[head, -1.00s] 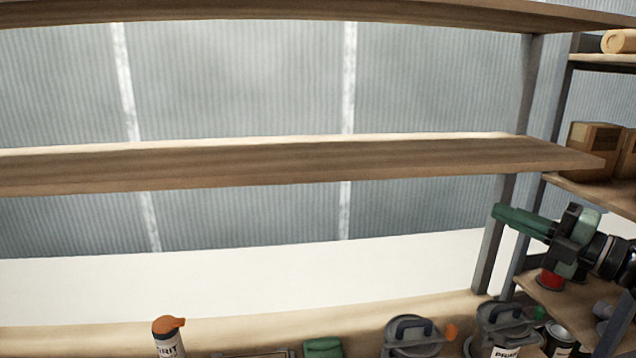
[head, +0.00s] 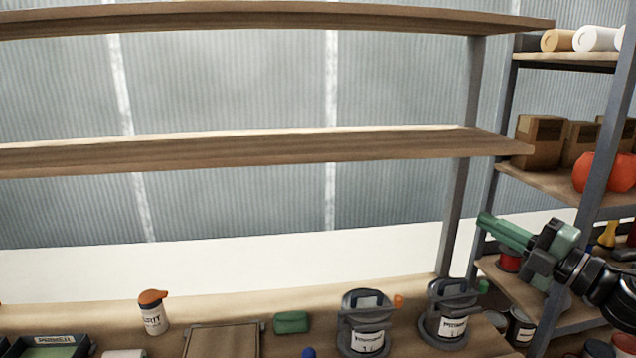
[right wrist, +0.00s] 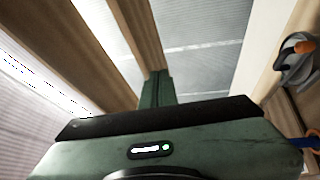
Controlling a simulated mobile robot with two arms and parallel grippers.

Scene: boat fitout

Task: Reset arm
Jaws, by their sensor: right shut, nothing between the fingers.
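My right gripper (head: 487,224) comes in from the right in the head view. Its green fingers point left, in front of the shelf upright and above the bench. The fingers are together and hold nothing. In the right wrist view the green gripper body fills the lower part, and the closed fingers (right wrist: 155,90) point away toward the shelving and wall. My left gripper is not in the head view.
Below, the wooden bench carries a spray bottle (head: 152,313), a green block (head: 291,322) and two grey pots (head: 366,325) (head: 449,310). Two wooden shelves (head: 250,152) above are empty. A metal rack (head: 590,200) with boxes (head: 540,142) stands right, close to my right arm.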

